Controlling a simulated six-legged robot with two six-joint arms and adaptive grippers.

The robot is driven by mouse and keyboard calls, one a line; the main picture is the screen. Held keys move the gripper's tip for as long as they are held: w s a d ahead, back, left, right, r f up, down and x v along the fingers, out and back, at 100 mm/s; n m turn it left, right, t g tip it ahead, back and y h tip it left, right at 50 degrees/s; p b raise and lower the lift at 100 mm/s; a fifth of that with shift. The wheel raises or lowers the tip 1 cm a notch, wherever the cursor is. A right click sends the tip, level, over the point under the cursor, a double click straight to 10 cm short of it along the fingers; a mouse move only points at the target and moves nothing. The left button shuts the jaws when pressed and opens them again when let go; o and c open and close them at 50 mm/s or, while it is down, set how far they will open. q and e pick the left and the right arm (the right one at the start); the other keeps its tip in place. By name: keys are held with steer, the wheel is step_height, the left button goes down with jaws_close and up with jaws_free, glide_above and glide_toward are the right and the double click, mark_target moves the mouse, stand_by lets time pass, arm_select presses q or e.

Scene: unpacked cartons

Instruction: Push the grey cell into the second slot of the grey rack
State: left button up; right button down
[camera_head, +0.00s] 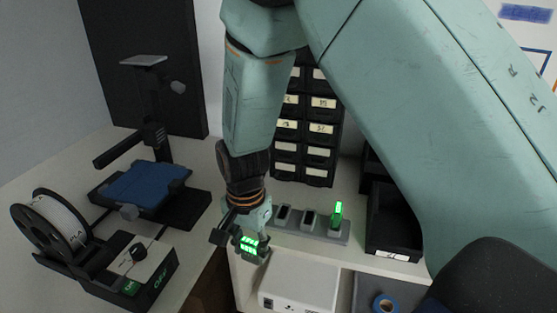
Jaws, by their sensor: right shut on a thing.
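The grey rack (318,232) lies on the pale worktop, right of my right gripper. Two of its slots, at the left and middle, look dark and empty. A cell with a green light (337,213) stands upright in its right end. My right gripper (251,244) points down at the rack's left end, shut on what appears to be the grey cell. Bright green bars show between its fingers. The fingers hide most of the held thing, and I cannot tell whether it touches the rack. My left gripper is out of view.
A labelled drawer cabinet (306,130) stands behind the rack and a black bin (392,228) to its right. A 3D printer (145,190) and spool (50,225) occupy the left.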

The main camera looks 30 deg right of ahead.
steer(key=w+d+r+m+p, duration=0.1)
steer(key=d+m+p, duration=0.1)
steer(key=w+d+r+m+p, duration=0.1)
steer(key=d+r+m+p, duration=0.1)
steer(key=m, duration=0.1)
steer(key=w+d+r+m+p, duration=0.1)
steer(key=d+r+m+p, duration=0.1)
steer(key=m, duration=0.1)
steer(key=shift+w+r, duration=0.25)
steer(key=shift+w, duration=0.1)
steer(key=w+d+r+m+p, duration=0.2)
steer(key=d+r+m+p, duration=0.2)
steer(key=d+m+p, duration=0.3)
steer(key=shift+m, duration=0.5)
steer(key=f+b, duration=0.1)
steer(key=b, duration=0.1)
steer(key=f+b, duration=0.2)
steer(key=a+f+b, duration=0.1)
steer(key=f+b, duration=0.1)
steer(key=shift+w+b, duration=0.25)
steer(key=shift+b, duration=0.1)
steer(key=shift+a+f, duration=0.1)
steer(key=shift+f, duration=0.1)
steer(key=shift+s+a+b, duration=0.1)
steer(key=shift+s+b, duration=0.05)
steer(key=shift+b, duration=0.25)
steer(key=shift+d, duration=0.3)
steer(key=shift+f, duration=0.1)
